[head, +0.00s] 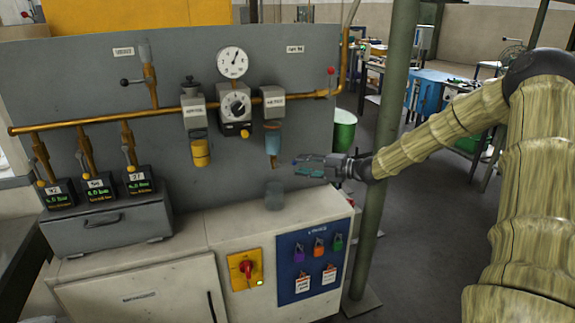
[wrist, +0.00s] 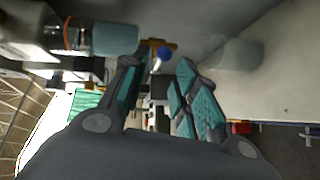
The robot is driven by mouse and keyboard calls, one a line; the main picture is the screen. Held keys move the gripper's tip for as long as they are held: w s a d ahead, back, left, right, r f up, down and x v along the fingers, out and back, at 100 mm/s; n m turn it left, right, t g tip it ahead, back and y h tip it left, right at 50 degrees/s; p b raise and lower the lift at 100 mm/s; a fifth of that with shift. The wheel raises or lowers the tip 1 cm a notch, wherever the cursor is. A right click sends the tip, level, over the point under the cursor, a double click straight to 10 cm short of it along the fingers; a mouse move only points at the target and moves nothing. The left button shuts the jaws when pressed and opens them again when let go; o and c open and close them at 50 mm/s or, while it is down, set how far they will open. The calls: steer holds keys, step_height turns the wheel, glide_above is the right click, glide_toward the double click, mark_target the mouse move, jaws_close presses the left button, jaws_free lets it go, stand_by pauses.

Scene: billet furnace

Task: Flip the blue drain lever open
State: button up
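The blue drain lever shows in the wrist view as a small round blue knob (wrist: 162,54) beside a brass fitting. This fitting is at the end of a blue-grey filter bowl (wrist: 115,40). In the head view, the bowl (head: 273,139) hangs on the grey panel with its brass drain (head: 273,161) below; I cannot make out the knob there. My gripper (head: 301,165) is just right of the drain, pointing left. In the wrist view, my gripper (wrist: 158,68) is open, with the knob seen in the gap between its fingertips. I cannot tell if they touch it.
A clear cup (head: 275,194) stands on the white cabinet (head: 225,228) under the drain. A regulator knob (head: 236,105) and a gauge (head: 233,62) are left of the bowl. A green post (head: 386,150) stands right of the cabinet.

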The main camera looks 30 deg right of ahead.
mark_target(288, 164)
steer(key=shift+x, duration=3.1)
steer(key=shift+f, duration=0.1)
jaws_close()
